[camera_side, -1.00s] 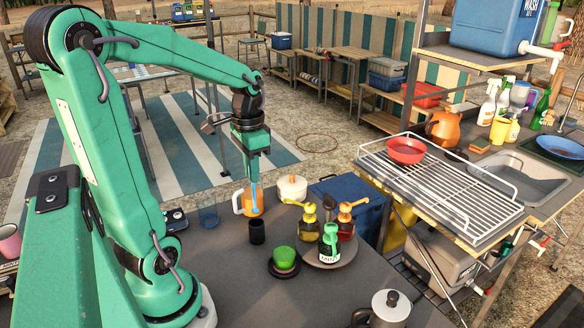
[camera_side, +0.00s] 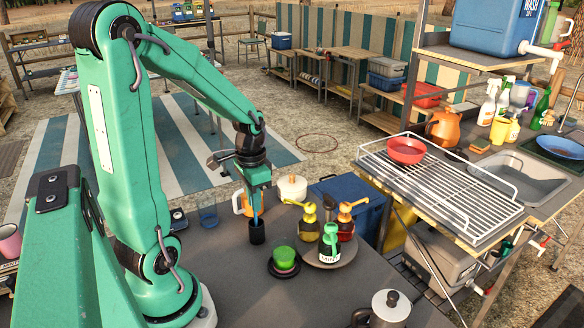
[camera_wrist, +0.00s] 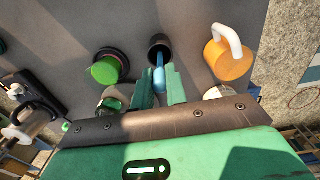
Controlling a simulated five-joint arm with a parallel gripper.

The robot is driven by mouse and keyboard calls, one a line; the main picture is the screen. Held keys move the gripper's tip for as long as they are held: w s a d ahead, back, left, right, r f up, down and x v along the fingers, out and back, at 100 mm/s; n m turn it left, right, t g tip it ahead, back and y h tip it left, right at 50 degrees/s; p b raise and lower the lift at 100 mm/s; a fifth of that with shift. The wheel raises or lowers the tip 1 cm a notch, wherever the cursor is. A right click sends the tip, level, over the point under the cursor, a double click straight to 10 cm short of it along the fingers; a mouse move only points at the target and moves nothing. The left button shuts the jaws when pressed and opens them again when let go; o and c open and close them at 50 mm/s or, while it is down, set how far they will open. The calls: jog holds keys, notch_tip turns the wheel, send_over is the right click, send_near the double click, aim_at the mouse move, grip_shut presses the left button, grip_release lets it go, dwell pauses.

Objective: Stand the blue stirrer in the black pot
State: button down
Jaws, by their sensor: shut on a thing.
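The blue stirrer (camera_side: 254,219) is held upright between the fingers of my gripper (camera_side: 254,203). In the wrist view the stirrer (camera_wrist: 159,78) runs from between my gripper's two green fingers (camera_wrist: 160,88) toward the mouth of the black pot (camera_wrist: 160,45). The black pot (camera_side: 257,235) stands upright on the dark table, directly below my gripper. The stirrer's lower end appears to be at or within the pot's mouth; how deep it reaches is hidden. My gripper is above the pot's rim.
An orange mug (camera_side: 238,204) and a white lidded pot (camera_side: 292,188) stand behind the black pot. A blue glass (camera_side: 208,215) is to its left. A green cup (camera_side: 283,257) on a dark saucer and a round tray (camera_side: 326,262) of bottles are to the right.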

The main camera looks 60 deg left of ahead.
jog(key=shift+f, duration=0.4)
jog(key=c, duration=1.4)
grip_release()
notch_tip(320, 180, up, 12)
jog(key=shift+r, duration=0.2)
